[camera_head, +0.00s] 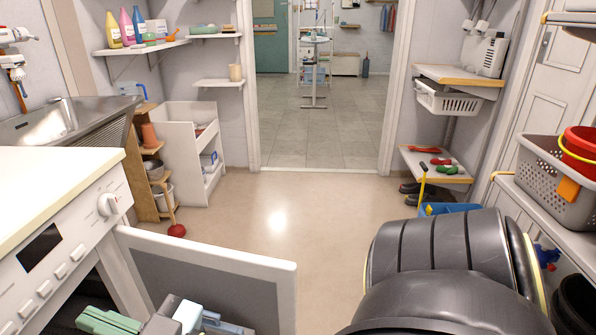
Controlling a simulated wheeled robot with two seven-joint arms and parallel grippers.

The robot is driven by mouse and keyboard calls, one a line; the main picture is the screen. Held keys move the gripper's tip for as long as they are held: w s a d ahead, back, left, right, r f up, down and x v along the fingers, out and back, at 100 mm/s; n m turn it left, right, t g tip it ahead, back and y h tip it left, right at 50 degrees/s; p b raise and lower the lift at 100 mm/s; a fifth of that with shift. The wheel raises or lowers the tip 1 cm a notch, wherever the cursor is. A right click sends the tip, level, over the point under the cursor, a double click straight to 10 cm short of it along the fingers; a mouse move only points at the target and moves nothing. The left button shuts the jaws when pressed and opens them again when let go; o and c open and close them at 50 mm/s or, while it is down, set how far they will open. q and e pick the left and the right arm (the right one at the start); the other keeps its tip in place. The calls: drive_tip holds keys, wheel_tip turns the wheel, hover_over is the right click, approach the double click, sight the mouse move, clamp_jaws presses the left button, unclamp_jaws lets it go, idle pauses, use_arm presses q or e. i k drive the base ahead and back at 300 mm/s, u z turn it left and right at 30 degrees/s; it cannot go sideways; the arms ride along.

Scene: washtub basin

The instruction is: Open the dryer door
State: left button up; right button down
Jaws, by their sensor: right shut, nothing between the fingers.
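The white dryer (78,228) stands at the lower left, its front with a round knob and buttons facing right. Its door (215,285) stands open, swung well out from the far end of the front. The door's grey inner face is toward me, and a dark opening shows below the panel. My right gripper (112,321) is at the bottom left, shut and empty, in front of the opening and near the door's inner face. The bottom edge cuts it off, so I cannot tell whether it touches the door. My left gripper is not in view.
My black right arm fills the lower right. A metal sink (62,118) and a white shelf unit (180,165) stand behind the dryer. The middle floor is clear up to the doorway.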

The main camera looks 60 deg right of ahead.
sight(256, 294)
drive_tip(key=z, duration=0.85)
drive_tip(key=k, duration=0.35)
drive_tip(key=u, duration=0.25)
